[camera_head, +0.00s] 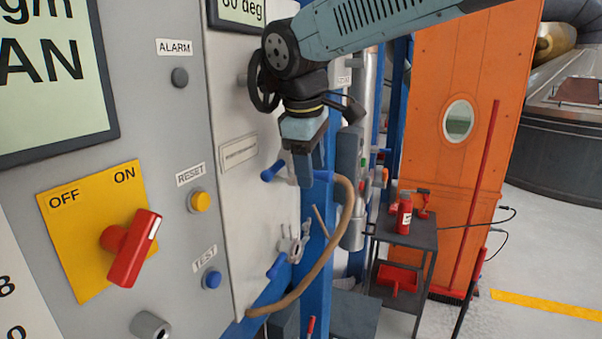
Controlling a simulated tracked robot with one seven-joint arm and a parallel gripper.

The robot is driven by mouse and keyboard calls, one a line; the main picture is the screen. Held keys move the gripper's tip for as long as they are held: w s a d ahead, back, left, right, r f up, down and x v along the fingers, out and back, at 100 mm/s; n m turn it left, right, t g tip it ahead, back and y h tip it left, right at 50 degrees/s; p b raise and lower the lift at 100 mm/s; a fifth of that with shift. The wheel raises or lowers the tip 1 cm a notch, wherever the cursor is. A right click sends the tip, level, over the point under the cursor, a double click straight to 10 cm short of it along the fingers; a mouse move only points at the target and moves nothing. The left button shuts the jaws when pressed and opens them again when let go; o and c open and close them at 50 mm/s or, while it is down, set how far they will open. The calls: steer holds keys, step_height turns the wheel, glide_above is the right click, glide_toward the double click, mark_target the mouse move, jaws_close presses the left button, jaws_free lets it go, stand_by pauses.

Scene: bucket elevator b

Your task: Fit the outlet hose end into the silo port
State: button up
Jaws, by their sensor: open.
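The tan hose (347,225) curves from beside a blue fitting (323,175) down to the lower left. Its lower end lies across the bottom edge of the pale panel. I cannot tell which end is the outlet end. My gripper (307,178) points down in front of the panel's right edge, close to the hose's upper end and the blue fitting. Its fingers are seen nearly edge-on and overlap the fitting; I see nothing held between them. I cannot make out the silo port for certain.
The grey control panel with a red switch (130,250), yellow button (200,201) and blue button (211,279) fills the left. Floor at far right is open.

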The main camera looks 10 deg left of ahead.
mark_target(318, 173)
steer(key=w, duration=0.3)
steer(key=w+f, duration=0.1)
steer(key=shift+w+d, duration=0.25)
steer(key=shift+d, duration=0.1)
steer(key=shift+x, duration=1)
jaws_close()
